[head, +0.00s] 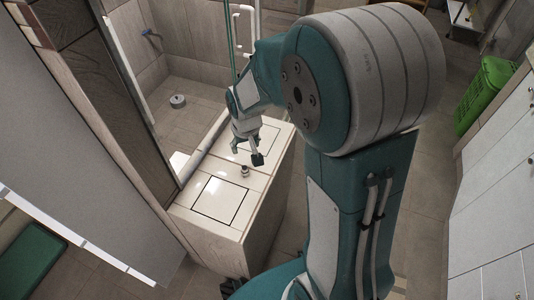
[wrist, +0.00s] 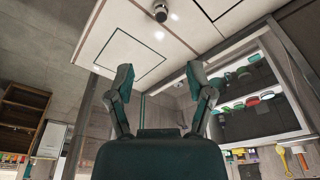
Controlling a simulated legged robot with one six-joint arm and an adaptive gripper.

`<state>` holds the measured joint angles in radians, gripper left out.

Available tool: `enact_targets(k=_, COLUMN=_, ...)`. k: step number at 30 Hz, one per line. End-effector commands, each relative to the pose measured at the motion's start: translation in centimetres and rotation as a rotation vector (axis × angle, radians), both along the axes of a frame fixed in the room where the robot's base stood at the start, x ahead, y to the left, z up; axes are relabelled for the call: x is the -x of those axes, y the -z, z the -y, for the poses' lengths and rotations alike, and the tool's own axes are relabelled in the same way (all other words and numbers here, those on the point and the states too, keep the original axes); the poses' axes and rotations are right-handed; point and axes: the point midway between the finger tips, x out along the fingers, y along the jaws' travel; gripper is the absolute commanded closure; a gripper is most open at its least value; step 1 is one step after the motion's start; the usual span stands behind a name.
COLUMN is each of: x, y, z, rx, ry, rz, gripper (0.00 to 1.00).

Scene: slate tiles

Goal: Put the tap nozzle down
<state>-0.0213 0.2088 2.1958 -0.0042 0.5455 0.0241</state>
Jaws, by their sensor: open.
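The tap nozzle (head: 245,171) is a small metallic piece standing on the pale top of the cabinet (head: 190,207), between two dark-outlined squares. The nozzle also shows at the top edge of the wrist view (wrist: 160,11), partly cut off. My gripper (head: 247,152) is above the cabinet top, close to the nozzle in the head view. In the wrist view my gripper (wrist: 160,74) has its two fingers spread wide with nothing between them. The nozzle is apart from both fingers there.
A tiled shower area with a round grey drain piece (head: 178,101) lies behind the cabinet. A green bin (head: 487,95) stands at the right by white cupboards (head: 492,190). Shelves with several colourful items (wrist: 252,105) show in the wrist view. The cabinet's near square is bare.

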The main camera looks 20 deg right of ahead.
Motion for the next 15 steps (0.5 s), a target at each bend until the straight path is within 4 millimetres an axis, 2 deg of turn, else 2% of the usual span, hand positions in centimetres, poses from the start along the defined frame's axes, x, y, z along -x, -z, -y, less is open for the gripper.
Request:
enact_targets(k=1, x=0.6, y=-1.7, z=0.1, rx=0.000, ry=0.000, rz=0.022, gripper=0.32)
enact_targets(k=3, x=1.5, y=-3.4, z=0.1, rx=0.000, ry=0.001, rz=0.040, gripper=0.32)
enact_targets(k=15, x=7.6, y=-11.6, z=0.5, rx=0.000, ry=0.001, rz=0.148, gripper=0.32)
